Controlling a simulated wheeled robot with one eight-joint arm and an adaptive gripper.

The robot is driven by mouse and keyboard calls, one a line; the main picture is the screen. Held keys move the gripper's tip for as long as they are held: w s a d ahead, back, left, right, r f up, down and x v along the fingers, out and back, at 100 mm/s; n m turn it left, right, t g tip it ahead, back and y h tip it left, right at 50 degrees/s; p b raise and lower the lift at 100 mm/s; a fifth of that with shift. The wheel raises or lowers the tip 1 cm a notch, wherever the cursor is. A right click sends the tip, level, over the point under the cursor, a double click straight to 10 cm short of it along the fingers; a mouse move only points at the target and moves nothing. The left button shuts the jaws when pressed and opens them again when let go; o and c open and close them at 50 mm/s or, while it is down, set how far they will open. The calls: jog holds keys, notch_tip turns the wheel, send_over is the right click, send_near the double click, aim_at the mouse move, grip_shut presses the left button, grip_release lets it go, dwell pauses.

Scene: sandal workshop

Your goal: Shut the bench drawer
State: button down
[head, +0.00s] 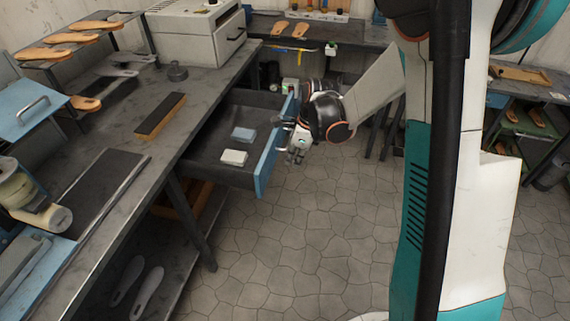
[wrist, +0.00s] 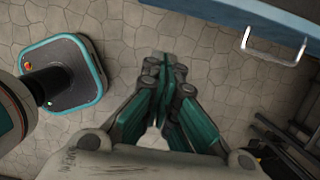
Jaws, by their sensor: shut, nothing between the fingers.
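The bench drawer (head: 225,172) stands pulled well out from under the workbench in the head view. Its blue front (head: 264,172) faces right, and two small blocks, one blue-grey (head: 243,134) and one white (head: 234,157), lie inside. My gripper (head: 296,158) is beside the outer face of the front; whether it touches is unclear in this view. In the wrist view my gripper (wrist: 166,62) is shut and empty. There the blue front (wrist: 265,14) and its silver handle (wrist: 274,51) are at the upper right, with floor showing between the fingertips and the handle.
A bench leg (head: 190,222) stands near the drawer. The stone floor (head: 310,235) right of the drawer is clear.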

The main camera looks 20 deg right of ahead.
jog(key=w+a+f+b, duration=0.3)
jog(key=a+f+b, duration=0.1)
jog(key=f, duration=0.4)
jog(key=shift+a+f, duration=0.2)
jog(key=shift+a, duration=0.5)
jog(key=shift+w, duration=0.1)
